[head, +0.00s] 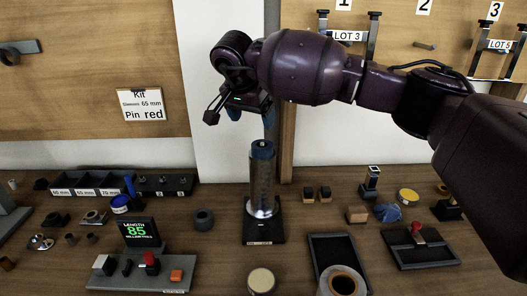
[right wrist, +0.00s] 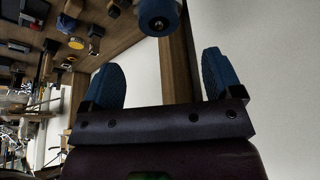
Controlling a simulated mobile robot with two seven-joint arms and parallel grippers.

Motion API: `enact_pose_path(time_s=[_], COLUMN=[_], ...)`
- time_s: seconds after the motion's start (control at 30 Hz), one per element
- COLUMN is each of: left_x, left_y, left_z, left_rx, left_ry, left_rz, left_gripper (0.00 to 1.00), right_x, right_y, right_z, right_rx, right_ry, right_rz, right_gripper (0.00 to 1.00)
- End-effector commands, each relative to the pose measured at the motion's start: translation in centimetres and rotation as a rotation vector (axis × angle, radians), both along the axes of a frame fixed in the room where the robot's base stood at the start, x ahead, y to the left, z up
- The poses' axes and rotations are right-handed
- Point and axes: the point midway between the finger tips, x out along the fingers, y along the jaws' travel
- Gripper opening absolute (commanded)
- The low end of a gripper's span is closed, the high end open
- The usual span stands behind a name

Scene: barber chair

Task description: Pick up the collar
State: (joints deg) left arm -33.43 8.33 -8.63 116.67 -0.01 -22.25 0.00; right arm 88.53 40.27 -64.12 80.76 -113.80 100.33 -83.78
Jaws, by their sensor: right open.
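A dark ring (head: 203,219) lies on the bench to the left. My right gripper (head: 250,114) is open and empty, its blue pads just above the cap and apart from it. My left gripper is out of view.
A length display (head: 140,234) reading 85 and a button panel (head: 143,273) stand at front left. A labelled black bin (head: 88,185) is behind. A black tray (head: 333,248) with a tape-like roll (head: 342,282) lies at front right. A kit card (head: 141,105) hangs on the wall.

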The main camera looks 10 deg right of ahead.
Motion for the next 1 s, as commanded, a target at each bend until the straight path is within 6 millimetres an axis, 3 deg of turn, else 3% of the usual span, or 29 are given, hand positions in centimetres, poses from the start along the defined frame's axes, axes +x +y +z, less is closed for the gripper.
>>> enact_pose_path(time_s=[0.33,0.57,1.0], left_x=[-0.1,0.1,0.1], left_y=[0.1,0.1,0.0], left_z=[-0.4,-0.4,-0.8], left_rx=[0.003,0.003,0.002], left_ry=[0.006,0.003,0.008], left_rz=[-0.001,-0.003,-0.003], left_gripper=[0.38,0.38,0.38], right_x=[1.2,1.6,3.1], right_y=[-1.2,-1.5,-3.0], right_z=[-4.1,-5.3,-9.6], right_rx=[0.001,0.002,0.001], right_ry=[0.003,0.001,0.002], right_rz=[-0.002,-0.001,0.000], right_gripper=[0.85,0.85,0.85])
